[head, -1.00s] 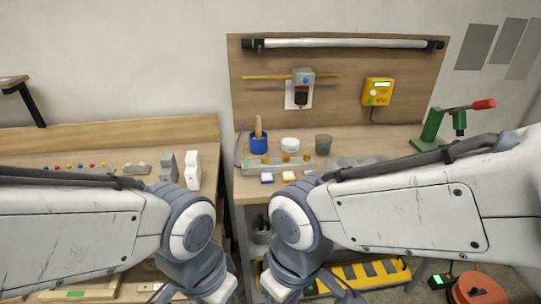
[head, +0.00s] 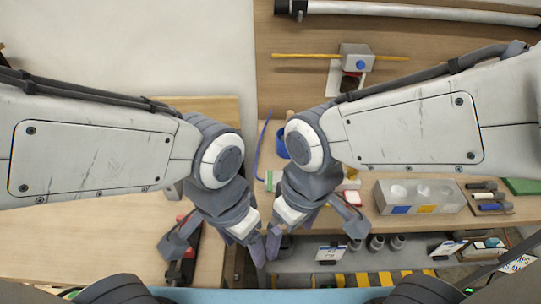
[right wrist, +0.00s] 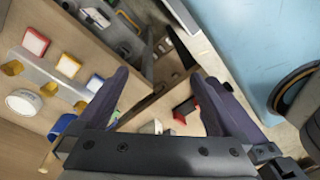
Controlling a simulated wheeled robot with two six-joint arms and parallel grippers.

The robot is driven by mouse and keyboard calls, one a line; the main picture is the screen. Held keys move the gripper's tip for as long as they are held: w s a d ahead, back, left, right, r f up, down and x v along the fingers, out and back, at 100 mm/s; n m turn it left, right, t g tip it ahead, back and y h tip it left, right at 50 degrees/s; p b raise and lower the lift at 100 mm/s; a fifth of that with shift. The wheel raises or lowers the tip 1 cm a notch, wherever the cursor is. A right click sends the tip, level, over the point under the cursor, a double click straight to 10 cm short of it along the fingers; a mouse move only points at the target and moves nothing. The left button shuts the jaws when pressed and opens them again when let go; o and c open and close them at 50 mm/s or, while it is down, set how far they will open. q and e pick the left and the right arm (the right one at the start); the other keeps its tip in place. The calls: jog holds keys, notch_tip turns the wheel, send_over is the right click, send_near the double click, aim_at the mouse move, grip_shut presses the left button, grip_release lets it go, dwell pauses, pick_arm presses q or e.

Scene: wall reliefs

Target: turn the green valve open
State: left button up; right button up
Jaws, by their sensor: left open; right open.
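I cannot make out a green valve in either view. My left gripper (head: 248,241) is open, with its purple-grey fingers near the gap between the two benches. My right gripper (head: 274,242) is open just beside it. The fingertips of the two overlap in the head view, and I cannot tell whether they touch. In the right wrist view the right gripper's fingers (right wrist: 165,85) are spread with nothing held between them. My arms hide much of both benches.
The right bench holds a grey block with round recesses (head: 420,197), a blue cup (head: 282,147) and small coloured blocks. A green base (head: 522,186) shows at the far right. A red and black tool (head: 187,262) lies on the left bench. A yellow rod (head: 300,55) crosses the backboard.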

jog(key=w+a+r+n+p, duration=0.2)
jog(key=w+r+p, duration=0.15)
jog(key=w, duration=0.25)
jog(key=w+a+r+n+p, duration=0.1)
jog(key=w+r+n+p, duration=0.15)
jog(key=w+p, duration=0.2)
jog(key=n+h+p, duration=0.1)
jog(key=n+p, duration=0.3)
jog(key=n, duration=0.1)
send_over(270, 180)
notch_tip(270, 180, down, 3)
notch_tip(270, 180, down, 10)
jog(key=p, duration=0.2)
jog(key=shift+f+p, duration=0.15)
jog(key=shift+p, duration=0.2)
jog(key=c, duration=1.1)
jog(key=shift+c, duration=0.2)
